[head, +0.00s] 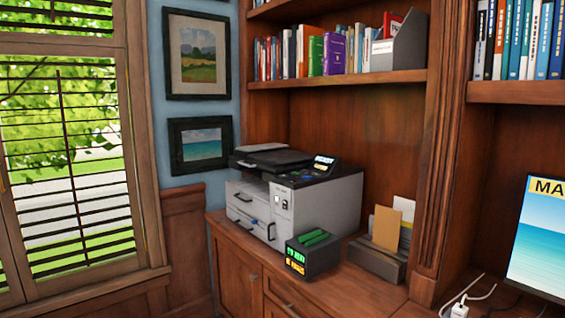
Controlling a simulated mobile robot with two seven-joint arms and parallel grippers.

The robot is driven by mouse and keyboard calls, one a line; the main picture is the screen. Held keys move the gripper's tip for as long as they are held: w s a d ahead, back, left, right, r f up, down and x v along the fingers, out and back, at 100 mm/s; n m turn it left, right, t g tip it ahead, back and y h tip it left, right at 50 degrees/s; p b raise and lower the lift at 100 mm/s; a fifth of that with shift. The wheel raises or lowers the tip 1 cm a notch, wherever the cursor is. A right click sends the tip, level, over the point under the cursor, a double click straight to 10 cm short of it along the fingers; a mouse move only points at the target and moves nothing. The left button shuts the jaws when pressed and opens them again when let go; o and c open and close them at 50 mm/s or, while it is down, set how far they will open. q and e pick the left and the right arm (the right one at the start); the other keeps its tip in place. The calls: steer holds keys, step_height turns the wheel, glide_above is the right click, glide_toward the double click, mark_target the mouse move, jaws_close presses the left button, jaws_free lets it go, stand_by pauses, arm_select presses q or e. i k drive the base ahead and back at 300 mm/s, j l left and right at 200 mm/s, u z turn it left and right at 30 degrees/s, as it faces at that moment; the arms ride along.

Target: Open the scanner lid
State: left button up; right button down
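The scanner is part of a white and grey printer (318,208) on the wooden counter in the bookcase niche. Its dark lid (271,160) lies flat on top, apparently shut. A dark control panel with a small lit screen (324,160) sits at the lid's right. Neither of my grippers is in the head view.
A black box with green lettering (312,258) stands close in front of the printer. A file holder with envelopes (380,255) stands to its right. A shelf of books (335,82) hangs above. A monitor (541,240) and white cables (461,305) are at the far right; a window (70,180) is left.

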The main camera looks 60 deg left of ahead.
mark_target(277, 161)
steer(key=u, duration=2.2)
steer(key=i+j, duration=0.3)
steer(key=i, duration=0.2)
steer(key=i+j, duration=0.3)
steer(key=i, duration=0.2)
